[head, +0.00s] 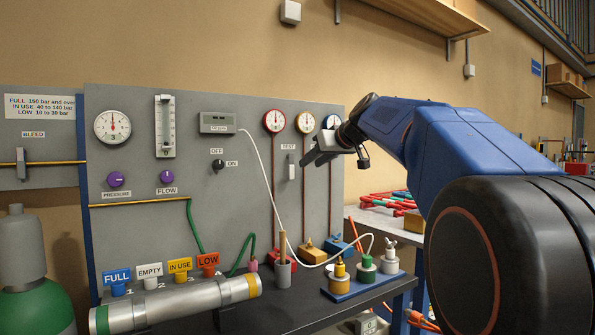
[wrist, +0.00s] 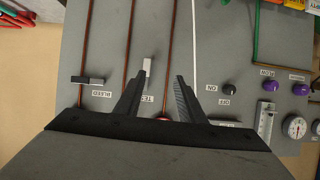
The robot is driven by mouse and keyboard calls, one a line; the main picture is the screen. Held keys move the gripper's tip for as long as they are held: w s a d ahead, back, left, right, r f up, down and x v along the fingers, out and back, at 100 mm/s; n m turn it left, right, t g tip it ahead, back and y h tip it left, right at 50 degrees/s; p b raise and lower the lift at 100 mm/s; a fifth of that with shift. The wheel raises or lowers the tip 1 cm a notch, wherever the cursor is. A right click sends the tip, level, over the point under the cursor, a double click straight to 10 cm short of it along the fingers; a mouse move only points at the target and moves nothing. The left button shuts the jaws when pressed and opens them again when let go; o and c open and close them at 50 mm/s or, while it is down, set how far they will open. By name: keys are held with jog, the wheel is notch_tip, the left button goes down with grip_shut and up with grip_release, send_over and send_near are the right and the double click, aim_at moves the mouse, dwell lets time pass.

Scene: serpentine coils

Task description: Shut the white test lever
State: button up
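The white test lever (head: 291,168) is a small pale handle under the TEST label on the grey panel, upright and parallel to the red pipes. In the wrist view the lever (wrist: 149,66) shows just beyond the fingertips, nearer the left finger. My gripper (head: 307,158) is in front of the panel, just right of the lever in the head view. In the wrist view my gripper (wrist: 161,76) is open with nothing between its fingers. I see no clear contact with the lever; the exact gap cannot be told.
In the wrist view a dark bleed handle (wrist: 88,80) lies left of the fingers. A white cable (head: 262,170) hangs left of the lever.

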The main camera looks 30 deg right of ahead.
notch_tip(320, 180, up, 2)
jog(key=w+d+r, duration=0.1)
jog(key=d, duration=0.2)
send_near(292, 170)
jog(key=shift+t, duration=0.4)
jog(key=x, duration=0.8)
jog(key=shift+w+f, duration=0.2)
jog(key=shift+f, duration=0.25)
grip_shut()
